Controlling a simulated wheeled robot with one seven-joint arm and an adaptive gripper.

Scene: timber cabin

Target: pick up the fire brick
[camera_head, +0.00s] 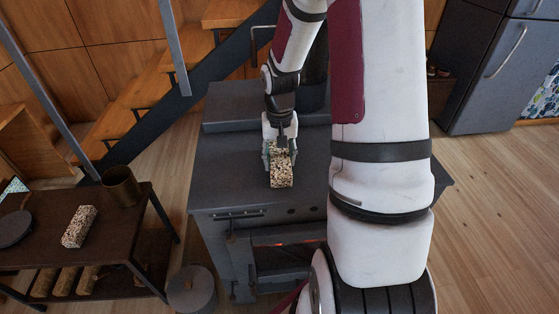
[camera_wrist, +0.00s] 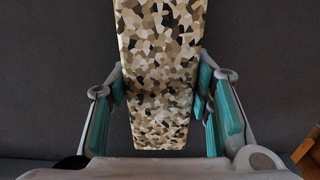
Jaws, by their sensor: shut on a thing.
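A speckled cream, brown and black fire brick (camera_head: 281,174) is at my gripper over the top of the dark grey stove (camera_head: 226,165). In the wrist view the brick (camera_wrist: 158,110) runs up the middle between the turquoise finger pads, one at each long side. My gripper (camera_head: 279,152) points down and is shut on it; it also shows in the wrist view (camera_wrist: 160,92). I cannot tell whether the brick touches the stove top. A second, similar speckled brick (camera_head: 79,226) lies on the brown side table (camera_head: 117,222) at the left.
A brown pot (camera_head: 122,186) and a dark round plate (camera_head: 15,228) stand on the side table, with logs (camera_head: 68,281) below. A grey lidded pot (camera_head: 192,291) is on the floor. An orange glow shows in the stove's front opening. Stairs rise behind; a fridge (camera_head: 492,75) stands right.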

